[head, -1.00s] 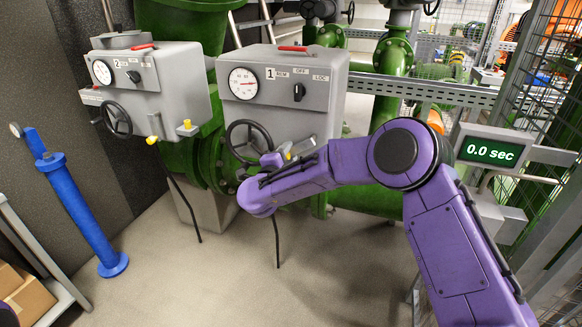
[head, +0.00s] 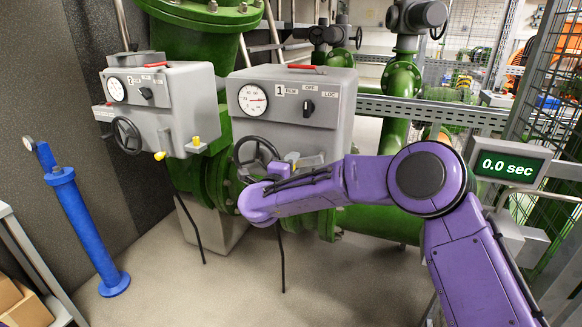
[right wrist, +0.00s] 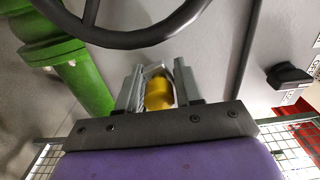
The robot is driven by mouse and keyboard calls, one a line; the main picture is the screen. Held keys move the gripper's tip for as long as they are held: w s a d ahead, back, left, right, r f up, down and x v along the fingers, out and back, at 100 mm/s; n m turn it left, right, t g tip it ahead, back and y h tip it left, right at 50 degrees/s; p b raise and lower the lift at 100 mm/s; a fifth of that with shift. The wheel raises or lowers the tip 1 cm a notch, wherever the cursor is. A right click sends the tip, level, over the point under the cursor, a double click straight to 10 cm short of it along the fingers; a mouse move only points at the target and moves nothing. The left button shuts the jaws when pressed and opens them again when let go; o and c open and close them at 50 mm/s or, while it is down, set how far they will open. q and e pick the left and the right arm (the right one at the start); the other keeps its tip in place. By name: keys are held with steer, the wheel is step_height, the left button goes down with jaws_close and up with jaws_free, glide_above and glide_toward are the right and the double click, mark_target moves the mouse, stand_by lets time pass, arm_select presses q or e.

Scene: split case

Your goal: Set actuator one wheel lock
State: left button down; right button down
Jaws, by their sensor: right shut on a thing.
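Actuator one (head: 325,130) is a grey box marked 1, with a round gauge (head: 252,99), a black selector (head: 308,107) and a black handwheel (head: 256,158). In the right wrist view, a yellow wheel lock knob (right wrist: 158,93) sits beside the handwheel rim (right wrist: 130,38). My right gripper (right wrist: 158,88) is shut on this knob, with one finger on each side. In the head view, my purple wrist is in front of the handwheel's lower part, and the knob is hidden behind my gripper (head: 291,160). My left gripper is out of view.
Actuator two (head: 180,105), with its own handwheel (head: 126,136) and yellow knobs, stands to the left. A blue post (head: 88,230) stands at far left. A display (head: 509,167) reads 0.0 sec at right, by a mesh fence. The floor in front is clear.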

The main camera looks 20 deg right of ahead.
steer(key=shift+d+f, duration=0.1)
steer(key=c, duration=1)
jaws_free()
steer(key=shift+o, duration=0.5)
steer(key=shift+d, duration=0.15)
steer(key=shift+s+a, duration=0.1)
steer(key=shift+a, duration=0.1)
steer(key=b+v, duration=0.1)
steer(key=v, duration=0.9)
steer(key=shift+b, duration=0.35)
